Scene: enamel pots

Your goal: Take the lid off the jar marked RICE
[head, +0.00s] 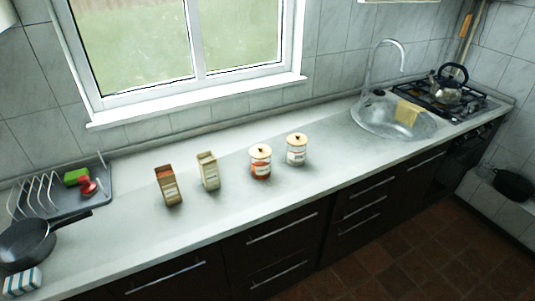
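Two jars stand upright on the worktop, right of its middle. The nearer jar (260,165) has an orange-red body with a pale label. Its cream lid (260,151) with a dark knob is on. The other jar (297,153) is whitish with a label and a small orange mark. Its cream lid (297,139) with a dark knob is also on. The lettering is too small to read, so I cannot tell which jar is marked RICE. Neither of my grippers shows in the head view.
Two upright cartons, one brown (168,186) and one cream (208,171), stand left of the jars. A dish rack (45,195) and dark pan (28,243) are far left. A sink (385,120) and hob with kettle (447,88) are right. The worktop (330,172) before the jars is clear.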

